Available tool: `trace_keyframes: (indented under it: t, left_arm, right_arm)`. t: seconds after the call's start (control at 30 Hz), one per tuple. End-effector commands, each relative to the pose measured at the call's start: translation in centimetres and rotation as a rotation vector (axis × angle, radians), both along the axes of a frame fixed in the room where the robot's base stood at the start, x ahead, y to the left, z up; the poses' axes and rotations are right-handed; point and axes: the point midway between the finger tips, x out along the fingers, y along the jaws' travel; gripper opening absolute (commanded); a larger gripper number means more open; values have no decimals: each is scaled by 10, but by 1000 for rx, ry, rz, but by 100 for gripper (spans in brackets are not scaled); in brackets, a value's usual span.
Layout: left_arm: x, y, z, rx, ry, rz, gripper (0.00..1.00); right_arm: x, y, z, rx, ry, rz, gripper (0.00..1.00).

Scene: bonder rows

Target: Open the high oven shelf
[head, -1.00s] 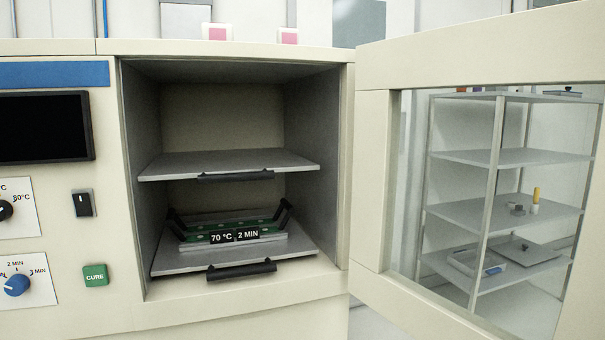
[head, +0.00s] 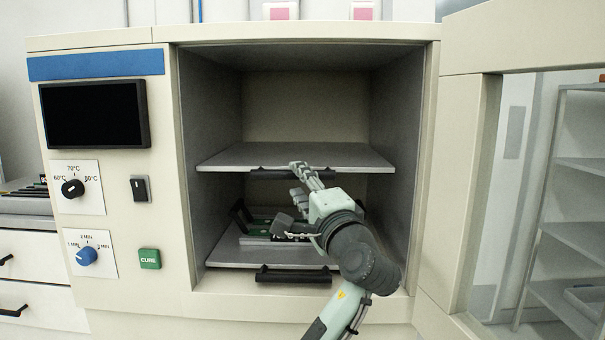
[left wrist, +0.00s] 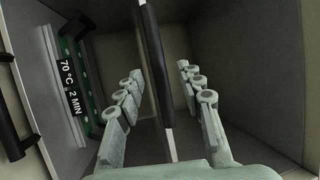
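The oven's high shelf (head: 290,156) is a grey plate inside the open oven, with a black bar handle (head: 268,175) on its front edge. In the head view my left gripper (head: 299,183) is in front of this handle, one finger above it and one below. In the left wrist view the gripper (left wrist: 160,95) is open, and the high shelf's dark handle and edge (left wrist: 156,70) stand between its spread fingers. I cannot tell whether a finger touches. My right gripper is not in view.
The low shelf (head: 225,254) with its handle (head: 292,275) bears a green board carrier (head: 258,228), labelled 70 °C 2 MIN in the wrist view. The oven door (head: 458,180) stands open at right. The control panel with the green CURE button (head: 149,258) is at left.

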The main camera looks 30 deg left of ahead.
Motion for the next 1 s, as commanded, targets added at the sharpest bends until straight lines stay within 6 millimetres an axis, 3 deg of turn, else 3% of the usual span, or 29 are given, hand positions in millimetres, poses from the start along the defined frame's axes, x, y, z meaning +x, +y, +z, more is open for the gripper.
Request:
trace_keyframes:
  t: [0.3, 0.63, 0.93, 1.0]
  left_arm:
    - [24, 33, 7, 0, 2, 0, 38]
    - [26, 37, 7, -1, 1, -1, 38]
    - [26, 36, 7, -2, 2, -1, 0]
    - [26, 36, 7, -2, 2, -1, 0]
  right_arm:
    - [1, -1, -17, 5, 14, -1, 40]
    - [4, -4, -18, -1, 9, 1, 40]
    - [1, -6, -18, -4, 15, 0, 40]
    - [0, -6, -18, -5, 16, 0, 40]
